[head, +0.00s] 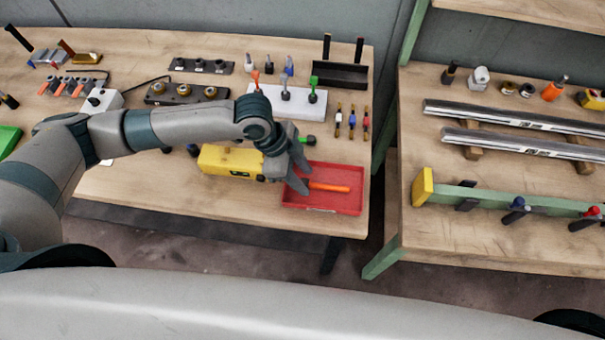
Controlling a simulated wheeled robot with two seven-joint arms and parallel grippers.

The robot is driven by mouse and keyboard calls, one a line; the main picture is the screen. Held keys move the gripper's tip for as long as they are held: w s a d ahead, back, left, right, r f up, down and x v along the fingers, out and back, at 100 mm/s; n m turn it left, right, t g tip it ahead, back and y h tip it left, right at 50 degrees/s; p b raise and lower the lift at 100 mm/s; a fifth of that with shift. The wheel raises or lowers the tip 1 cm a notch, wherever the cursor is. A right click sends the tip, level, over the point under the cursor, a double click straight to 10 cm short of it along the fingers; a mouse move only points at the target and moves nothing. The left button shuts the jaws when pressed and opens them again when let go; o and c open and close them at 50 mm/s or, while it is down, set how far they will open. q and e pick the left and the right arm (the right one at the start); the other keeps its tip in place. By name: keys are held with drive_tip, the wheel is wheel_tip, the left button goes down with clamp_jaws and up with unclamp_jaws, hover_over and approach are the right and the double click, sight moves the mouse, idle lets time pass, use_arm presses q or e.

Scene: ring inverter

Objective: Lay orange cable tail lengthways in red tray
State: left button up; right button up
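The red tray (338,207) sits at the front right corner of the left workbench. The orange cable tail (330,187) lies inside the tray, running left to right along its longer side. My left gripper (303,173) reaches in from the left, over the tray's left end. Its fingers look spread apart. One finger is close to the left end of the orange tail; I cannot tell whether they touch. Nothing shows held between the fingers. My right gripper is not in the view.
A yellow block-shaped device (230,162) stands just left of the tray. Behind are a white block (290,103) with coloured plugs and several small coloured pieces (352,122). A gap separates this bench from the right bench (440,225), which carries metal rails (515,117).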

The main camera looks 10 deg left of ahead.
use_arm(q)
drive_tip(key=shift+r, duration=0.15)
drive_tip(key=shift+a+r+b, duration=0.3)
drive_tip(key=shift+r, duration=0.25)
drive_tip(key=b+v, duration=0.3)
drive_tip(key=v, duration=1.3)
drive_tip(key=shift+b, duration=0.4)
drive_tip(key=shift+d, duration=0.1)
